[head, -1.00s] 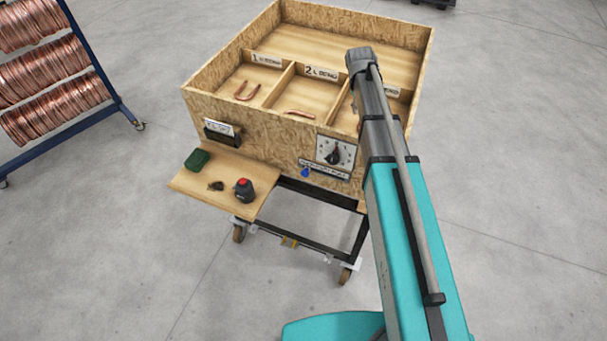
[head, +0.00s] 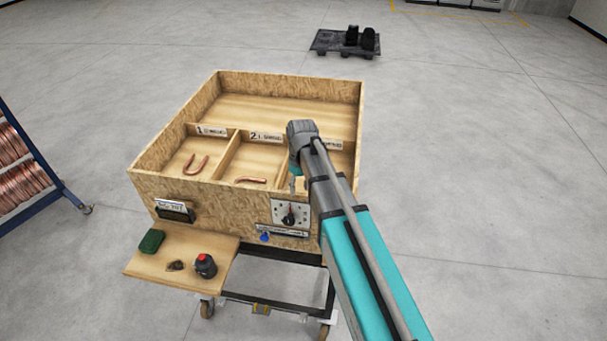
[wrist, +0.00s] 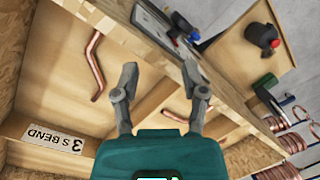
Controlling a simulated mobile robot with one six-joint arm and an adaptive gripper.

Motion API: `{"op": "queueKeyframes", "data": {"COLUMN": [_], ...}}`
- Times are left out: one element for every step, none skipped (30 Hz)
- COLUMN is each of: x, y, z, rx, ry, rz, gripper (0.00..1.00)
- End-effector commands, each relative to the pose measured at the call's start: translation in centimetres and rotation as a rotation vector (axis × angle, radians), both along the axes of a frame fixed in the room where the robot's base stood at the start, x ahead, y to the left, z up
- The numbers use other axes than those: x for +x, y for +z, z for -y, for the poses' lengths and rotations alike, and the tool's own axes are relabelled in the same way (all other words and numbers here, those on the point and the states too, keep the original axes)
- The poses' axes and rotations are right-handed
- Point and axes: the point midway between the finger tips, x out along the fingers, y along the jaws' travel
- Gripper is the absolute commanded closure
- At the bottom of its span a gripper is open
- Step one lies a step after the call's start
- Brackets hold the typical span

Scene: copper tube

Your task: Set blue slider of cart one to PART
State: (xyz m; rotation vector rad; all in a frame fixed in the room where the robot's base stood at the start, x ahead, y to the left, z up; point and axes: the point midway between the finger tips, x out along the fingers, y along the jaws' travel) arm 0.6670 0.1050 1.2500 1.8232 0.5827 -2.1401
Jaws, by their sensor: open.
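The cart is a wooden box on a wheeled frame, with its front panel (head: 185,205) facing me. The blue slider (head: 265,237) sits at the left end of a labelled strip (head: 284,231) below a dial plate (head: 291,213). In the wrist view the slider (wrist: 195,37) shows as a small blue piece beyond the box's front edge. My gripper (wrist: 162,88) is open and empty, over the box near its front wall and compartment 3. In the head view my arm mostly hides it. The strip's lettering is too small to read.
Bent copper tubes lie in the compartments (head: 198,163), including an S-shaped one (wrist: 96,65) below my gripper. A copper coil rack (head: 30,175) stands left.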

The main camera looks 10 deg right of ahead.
Motion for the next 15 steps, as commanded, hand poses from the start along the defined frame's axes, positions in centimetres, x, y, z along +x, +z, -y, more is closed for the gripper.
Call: {"op": "queueKeyframes", "data": {"x": [-1.6,-2.3,-3.2,-3.8,-4.5,-5.5,-6.2,-6.8,-7.4,-7.8,-8.1,-8.5,-8.8,-9.1,-9.4], "y": [0.1,0.2,0.1,0.0,-0.1,-0.4,-0.7,-1.0,-1.5,-1.8,-2.2,-2.7,-3.2,-3.6,-4.3], "z": [-0.4,-0.6,-0.9,-1.1,-1.2,-1.3,-1.4,-1.4,-1.3,-1.2,-1.1,-0.9,-0.7,-0.6,-0.3], "rx": [0.018,0.03,0.042,0.053,0.061,0.071,0.079,0.084,0.087,0.09,0.09,0.091,0.09,0.089,0.084], "ry": [0.001,0.001,0.0,-0.003,-0.004,-0.01,-0.013,-0.019,-0.029,-0.036,-0.044,-0.053,-0.062,-0.071,-0.085], "rz": [-0.022,-0.036,-0.052,-0.064,-0.076,-0.089,-0.098,-0.105,-0.111,-0.115,-0.115,-0.115,-0.114,-0.112,-0.108], "gripper": [0.44,0.44,0.44,0.44,0.44,0.44,0.44,0.44,0.44,0.44,0.44,0.44,0.44,0.44,0.44]}}
